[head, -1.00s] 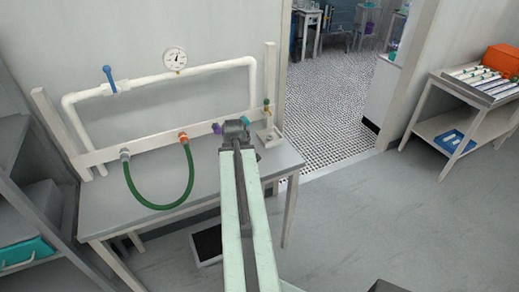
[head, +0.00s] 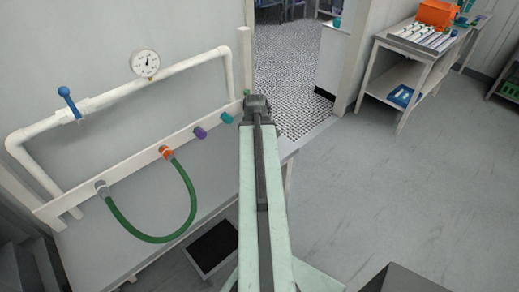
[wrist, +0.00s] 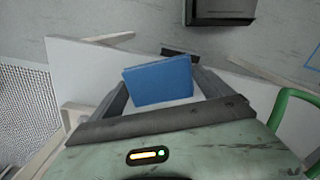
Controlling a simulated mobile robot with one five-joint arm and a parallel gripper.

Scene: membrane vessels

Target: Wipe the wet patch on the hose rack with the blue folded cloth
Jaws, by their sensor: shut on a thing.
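The blue folded cloth (wrist: 158,82) shows in the wrist view between the two fingers of my gripper (wrist: 162,88). My gripper is shut on it. In the head view my gripper (head: 257,104) is near the right end of the hose rack, whose pale rail (head: 131,164) carries grey, orange, purple and teal couplings. My arm hides the cloth there. A green hose (head: 190,215) loops from the grey coupling to the orange one. I cannot make out a wet patch in either view.
A grey bench (head: 130,235) lies below the rail. White pipework with a gauge (head: 145,64) and a blue-handled valve (head: 68,102) stands above it. A dark tray (head: 212,247) is on the floor. Floor is clear on the right, before a side table (head: 400,64).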

